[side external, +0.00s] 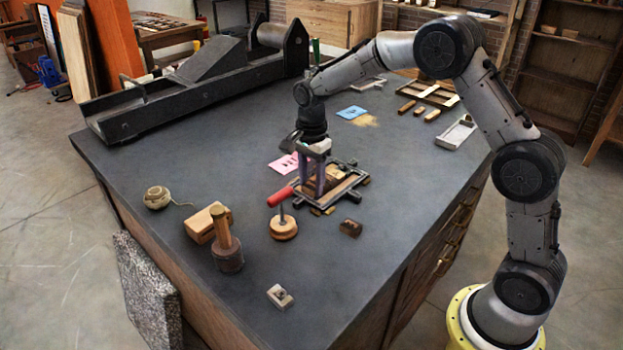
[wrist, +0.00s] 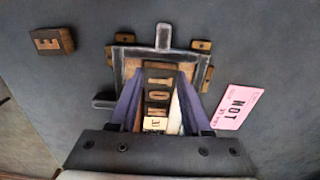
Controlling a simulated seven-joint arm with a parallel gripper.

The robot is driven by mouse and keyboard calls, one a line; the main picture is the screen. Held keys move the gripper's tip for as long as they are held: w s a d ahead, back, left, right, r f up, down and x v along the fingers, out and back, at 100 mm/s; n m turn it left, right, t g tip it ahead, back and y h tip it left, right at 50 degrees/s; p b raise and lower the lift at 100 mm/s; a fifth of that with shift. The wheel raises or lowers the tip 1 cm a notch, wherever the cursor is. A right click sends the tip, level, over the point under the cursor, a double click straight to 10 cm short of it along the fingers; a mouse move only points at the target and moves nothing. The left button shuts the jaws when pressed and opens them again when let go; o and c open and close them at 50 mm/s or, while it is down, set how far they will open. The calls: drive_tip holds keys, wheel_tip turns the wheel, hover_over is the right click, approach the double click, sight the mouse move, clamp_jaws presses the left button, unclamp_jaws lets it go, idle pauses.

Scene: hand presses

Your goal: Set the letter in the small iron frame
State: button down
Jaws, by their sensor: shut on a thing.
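The small iron frame (side external: 345,187) lies on the dark bench top, with wooden pieces inside it. It also shows in the wrist view (wrist: 163,36), with a column of dark wooden letter blocks inside. An O (wrist: 160,97) can be made out in the column. My gripper (side external: 320,190) points down into the frame, its fingers on both sides of the column in the wrist view. It is shut on a letter block (wrist: 160,76) at the column's far end. I cannot tell whether this block touches the bottom of the frame. A pale piece (wrist: 155,124) shows near the gripper body.
A loose E block (wrist: 52,41) lies apart from the frame. A pink card (wrist: 232,107) reading NOT lies beside the frame. A red-handled tool (side external: 281,195) on a round wooden base stands close by. A mallet (side external: 226,243) and twine ball (side external: 157,197) stand farther left. The right front bench is clear.

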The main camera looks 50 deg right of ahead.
sight(312, 184)
drive_tip(key=shift+f, duration=0.15)
drive_tip(key=shift+c, duration=1.8)
unclamp_jaws()
wheel_tip(312, 184, up, 13)
drive_tip(key=s+r+n+t, duration=0.1)
drive_tip(key=s+r+n, duration=0.3)
drive_tip(key=s+r, duration=0.15)
drive_tip(key=s+a+f+n+t, duration=0.1)
drive_tip(key=s+f+n+t, duration=0.1)
drive_tip(key=s+n, duration=0.5)
drive_tip(key=s+a+f+n+t, duration=0.1)
drive_tip(key=s+n, duration=0.6)
drive_tip(key=s, duration=1.1)
drive_tip(key=shift+a+f+t, duration=0.2)
drive_tip(key=shift+f+t, duration=0.3)
drive_tip(key=shift+t, duration=0.3)
